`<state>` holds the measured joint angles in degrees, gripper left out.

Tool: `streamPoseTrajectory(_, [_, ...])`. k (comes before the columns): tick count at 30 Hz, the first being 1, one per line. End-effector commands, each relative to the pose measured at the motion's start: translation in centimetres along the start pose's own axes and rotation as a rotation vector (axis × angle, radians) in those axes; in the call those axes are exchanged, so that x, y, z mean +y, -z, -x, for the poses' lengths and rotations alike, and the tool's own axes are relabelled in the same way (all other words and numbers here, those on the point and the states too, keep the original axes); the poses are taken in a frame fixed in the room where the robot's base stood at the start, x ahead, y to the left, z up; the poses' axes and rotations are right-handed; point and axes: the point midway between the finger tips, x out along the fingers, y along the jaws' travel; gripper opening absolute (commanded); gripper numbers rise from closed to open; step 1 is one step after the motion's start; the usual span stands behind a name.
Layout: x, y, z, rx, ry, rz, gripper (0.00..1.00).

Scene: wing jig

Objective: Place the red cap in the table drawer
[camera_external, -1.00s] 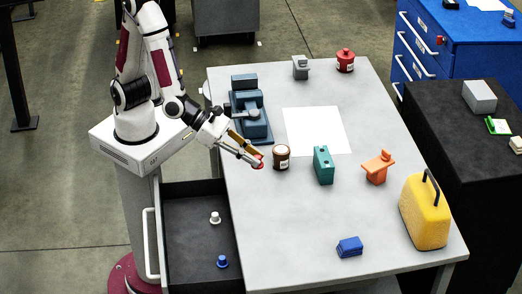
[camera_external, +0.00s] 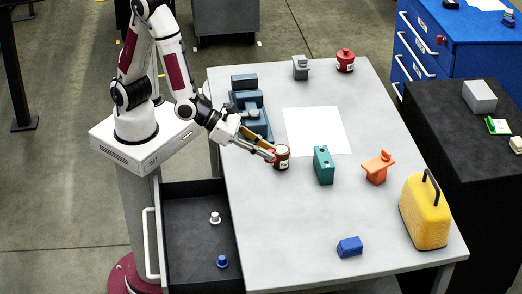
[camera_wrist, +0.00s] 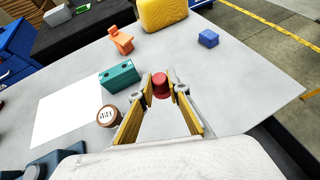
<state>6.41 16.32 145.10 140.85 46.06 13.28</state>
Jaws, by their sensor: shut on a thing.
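My gripper (camera_external: 268,156) is shut on the red cap (camera_wrist: 160,86), which sits between the fingertips in the wrist view. In the external view the fingertips are close beside the brown wax jar (camera_external: 282,158), and the cap is hard to make out there. Whether they touch the jar I cannot tell. The table drawer (camera_external: 185,252) is pulled open below the table's left edge. A white cap (camera_external: 215,218) and a blue cap (camera_external: 222,262) stand apart inside it, with bare floor around them.
A teal block (camera_external: 323,166), an orange part (camera_external: 377,167), a yellow case (camera_external: 426,212) and a blue block (camera_external: 349,247) stand on the table (camera_external: 290,225). A blue-grey vise-like device (camera_external: 248,105) is behind my gripper. The table's front left is clear.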

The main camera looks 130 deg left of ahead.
Motion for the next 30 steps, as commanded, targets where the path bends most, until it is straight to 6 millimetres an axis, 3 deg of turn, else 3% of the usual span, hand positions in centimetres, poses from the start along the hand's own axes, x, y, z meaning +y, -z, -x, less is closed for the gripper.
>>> streamPoseTrajectory(17, [13.8, -0.3, -8.2, 0.000, -0.304, 0.167, 0.05])
streamPoseTrajectory(30, [26.3, -0.2, -13.1, 0.000, -0.549, 0.302, 0.05])
